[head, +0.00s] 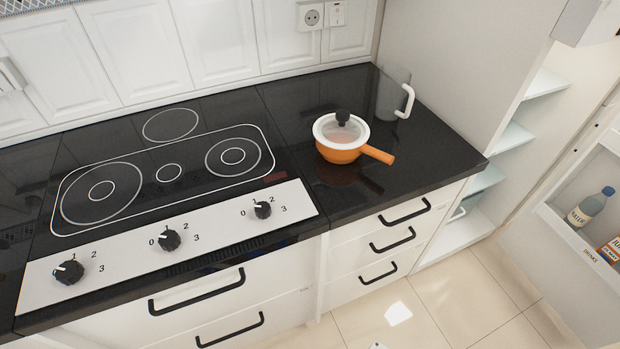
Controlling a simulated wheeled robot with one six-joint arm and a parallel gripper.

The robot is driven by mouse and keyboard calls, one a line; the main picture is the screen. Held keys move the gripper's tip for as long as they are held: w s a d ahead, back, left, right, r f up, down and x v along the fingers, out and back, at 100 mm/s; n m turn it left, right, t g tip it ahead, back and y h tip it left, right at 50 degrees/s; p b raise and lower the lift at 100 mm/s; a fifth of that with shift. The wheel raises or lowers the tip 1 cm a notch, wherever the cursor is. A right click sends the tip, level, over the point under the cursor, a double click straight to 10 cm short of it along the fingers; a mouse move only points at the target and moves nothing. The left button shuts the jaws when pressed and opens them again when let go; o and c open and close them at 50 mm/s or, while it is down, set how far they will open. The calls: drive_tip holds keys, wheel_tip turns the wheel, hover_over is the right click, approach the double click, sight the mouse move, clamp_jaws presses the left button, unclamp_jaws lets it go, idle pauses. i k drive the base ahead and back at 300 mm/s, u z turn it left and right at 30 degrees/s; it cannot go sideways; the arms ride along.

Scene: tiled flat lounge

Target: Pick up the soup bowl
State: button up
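I see no plain soup bowl. The nearest thing to one is a small orange pot (341,155) with a handle pointing right and slightly toward the front. A pale, see-through lid (328,133) with a dark knob covers it, so its inside is hard to make out. It stands upright on the black countertop (410,157), right of the stove. My gripper is not in view.
A clear glass jug (390,95) with a white handle stands behind the pot, near the tall cabinet side. The hob (168,172) at left is bare. An open fridge door (570,235) holds bottles at right. The countertop in front of the pot is clear.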

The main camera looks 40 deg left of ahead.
sight(341, 157)
drive_tip(key=k, duration=0.55)
drive_tip(key=u, duration=1.85)
drive_tip(key=i, duration=0.5)
